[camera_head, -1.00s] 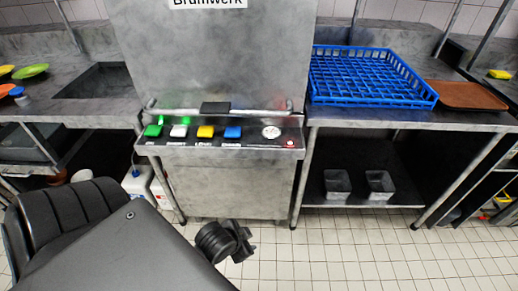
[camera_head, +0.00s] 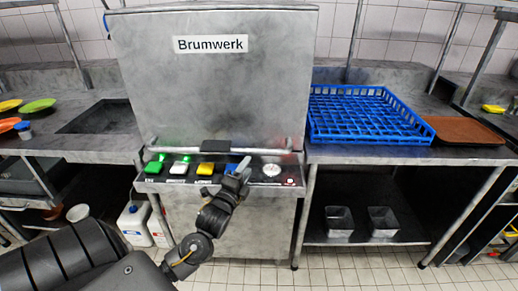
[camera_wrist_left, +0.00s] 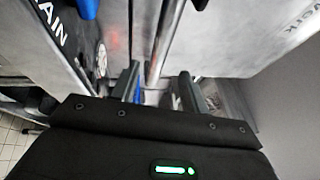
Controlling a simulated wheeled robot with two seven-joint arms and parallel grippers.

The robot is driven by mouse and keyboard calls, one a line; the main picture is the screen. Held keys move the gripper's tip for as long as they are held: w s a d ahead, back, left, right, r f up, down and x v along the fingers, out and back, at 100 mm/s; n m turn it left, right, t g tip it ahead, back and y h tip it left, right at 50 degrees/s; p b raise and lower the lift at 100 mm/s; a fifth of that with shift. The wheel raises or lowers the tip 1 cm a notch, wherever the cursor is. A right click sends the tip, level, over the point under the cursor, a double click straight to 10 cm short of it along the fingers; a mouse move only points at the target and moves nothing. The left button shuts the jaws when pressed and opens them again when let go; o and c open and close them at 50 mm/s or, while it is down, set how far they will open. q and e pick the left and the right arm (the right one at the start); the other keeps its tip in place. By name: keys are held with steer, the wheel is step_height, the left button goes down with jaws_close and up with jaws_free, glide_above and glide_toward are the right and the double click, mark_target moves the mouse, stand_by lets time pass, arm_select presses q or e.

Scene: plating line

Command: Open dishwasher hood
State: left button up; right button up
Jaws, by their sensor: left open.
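The dishwasher hood (camera_head: 215,85) is a grey metal box labelled "Brumwerk". It is down, with its lower edge just behind the button panel (camera_head: 222,188). A bar handle (camera_head: 265,143) with a black middle grip (camera_head: 216,146) runs along its lower front. My left gripper (camera_head: 243,168) is just below the bar, right of the black grip, in front of the panel. It is open and empty. In the left wrist view, the bar (camera_wrist_left: 166,40) shows between the two fingertips (camera_wrist_left: 160,78); I see no finger closed on it. My right gripper is out of view.
A blue dish rack (camera_head: 365,120) and a brown tray (camera_head: 465,131) are on the right counter. A sink (camera_head: 100,117) and coloured plates (camera_head: 37,106) are at left. Two grey bins (camera_head: 339,221) stand on the lower right shelf. A white canister (camera_head: 134,222) stands left of the machine.

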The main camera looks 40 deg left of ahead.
mark_target(255, 154)
arm_select(q)
steer(key=p+x, duration=0.1)
steer(key=x, duration=0.8)
steer(key=shift+w+a, duration=0.15)
steer(key=shift+w, duration=0.05)
steer(key=shift+w+p, duration=0.3)
steer(key=shift+w, duration=0.2)
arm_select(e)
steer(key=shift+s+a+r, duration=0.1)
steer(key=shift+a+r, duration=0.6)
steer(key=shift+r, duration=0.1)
arm_select(q)
jaws_close()
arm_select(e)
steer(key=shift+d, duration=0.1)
